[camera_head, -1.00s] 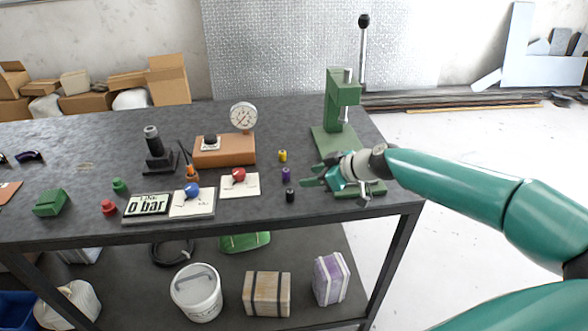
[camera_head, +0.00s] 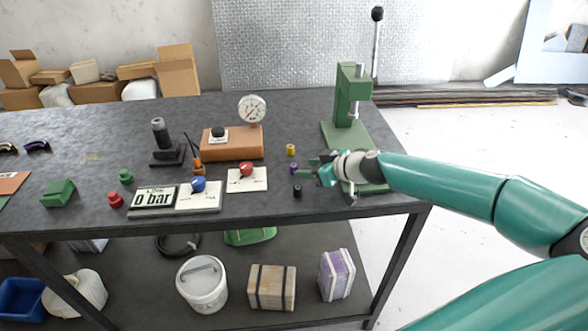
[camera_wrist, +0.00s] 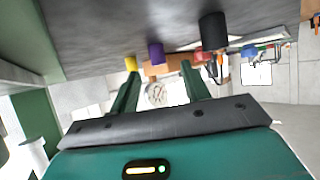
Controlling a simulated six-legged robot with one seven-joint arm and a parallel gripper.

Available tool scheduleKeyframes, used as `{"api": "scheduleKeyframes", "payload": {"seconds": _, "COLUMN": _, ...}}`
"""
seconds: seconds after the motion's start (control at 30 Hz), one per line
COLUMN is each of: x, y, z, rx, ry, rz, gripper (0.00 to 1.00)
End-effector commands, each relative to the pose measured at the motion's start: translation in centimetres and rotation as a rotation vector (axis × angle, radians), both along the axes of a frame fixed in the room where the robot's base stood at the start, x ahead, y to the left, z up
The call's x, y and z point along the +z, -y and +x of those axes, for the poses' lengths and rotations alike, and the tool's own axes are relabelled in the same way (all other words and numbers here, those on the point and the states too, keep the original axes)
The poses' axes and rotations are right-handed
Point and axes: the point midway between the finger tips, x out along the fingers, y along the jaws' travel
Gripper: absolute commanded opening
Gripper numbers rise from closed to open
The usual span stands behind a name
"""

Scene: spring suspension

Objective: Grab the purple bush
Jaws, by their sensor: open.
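The purple bush (camera_head: 293,169) is a small cylinder standing on the dark table, just left of my gripper (camera_head: 307,170) in the head view. In the wrist view, the purple bush (camera_wrist: 156,53) appears beyond and between the two green fingertips of my gripper (camera_wrist: 160,70). My gripper is open, with nothing held in it. The fingers lie low over the table and point left in the head view. In the head view the fingertips are very close to the bush; I cannot tell whether they touch it.
A yellow bush (camera_head: 291,150) stands behind the purple one and a black bush (camera_head: 297,190) in front. The green press (camera_head: 347,105) stands behind my gripper, its base close to my wrist. A white card with a red knob (camera_head: 247,178) lies to the left.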

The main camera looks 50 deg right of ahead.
Motion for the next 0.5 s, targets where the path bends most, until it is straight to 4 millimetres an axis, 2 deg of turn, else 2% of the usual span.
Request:
{"api": "scheduleKeyframes", "payload": {"seconds": 0.3, "x": -1.2, "y": 0.0, "z": 3.9, "rx": 0.002, "ry": 0.001, "rz": 0.001, "gripper": 0.47}}
{"api": "scheduleKeyframes", "payload": {"seconds": 0.5, "x": -1.6, "y": 0.0, "z": 4.6, "rx": -0.003, "ry": 0.001, "rz": -0.001, "gripper": 0.47}}
